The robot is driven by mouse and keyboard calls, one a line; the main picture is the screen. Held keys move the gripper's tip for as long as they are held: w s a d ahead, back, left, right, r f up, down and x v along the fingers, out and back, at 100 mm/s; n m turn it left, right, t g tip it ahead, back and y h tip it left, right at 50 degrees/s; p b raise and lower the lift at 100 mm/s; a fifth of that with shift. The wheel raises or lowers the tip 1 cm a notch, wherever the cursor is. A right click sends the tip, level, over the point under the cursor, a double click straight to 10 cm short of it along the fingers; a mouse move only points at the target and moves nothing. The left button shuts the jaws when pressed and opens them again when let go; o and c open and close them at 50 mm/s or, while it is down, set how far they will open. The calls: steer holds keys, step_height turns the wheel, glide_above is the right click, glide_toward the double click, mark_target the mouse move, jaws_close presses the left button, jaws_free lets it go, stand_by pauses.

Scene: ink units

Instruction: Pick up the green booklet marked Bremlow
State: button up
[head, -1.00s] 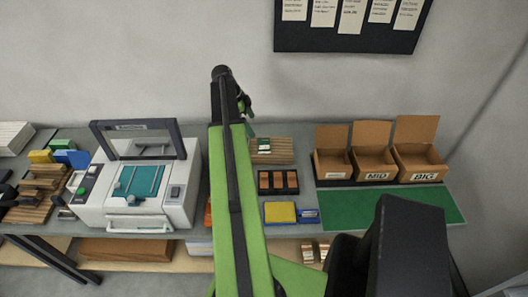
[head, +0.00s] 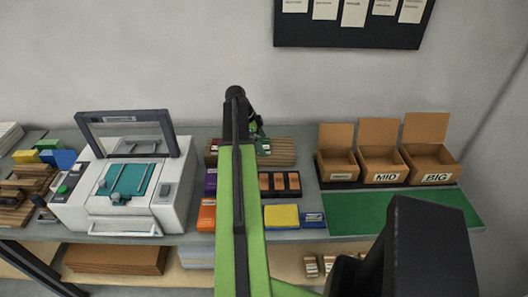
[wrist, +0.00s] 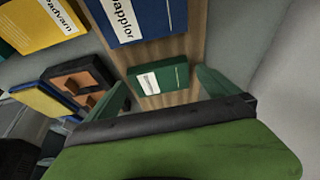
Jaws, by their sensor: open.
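A small green booklet with a white label (wrist: 160,78) lies on a striped wooden board (wrist: 185,52) in the wrist view. Its label is too small to read. My gripper (wrist: 162,88) is open, with one green finger on each side of the booklet. I cannot tell whether the fingers touch it. In the head view my gripper (head: 257,130) is over the wooden board (head: 284,152) at the back of the bench, partly hiding the green booklet (head: 264,147).
A blue booklet (wrist: 150,18) lies on the same board, with a yellow one (wrist: 45,28) farther left. A dark tray with brown blocks (head: 279,184) stands in front of the board. Cardboard boxes (head: 380,165) stand to the right, a white machine (head: 130,190) to the left.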

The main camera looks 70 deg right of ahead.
steer(key=shift+r, duration=0.1)
steer(key=c, duration=1.4)
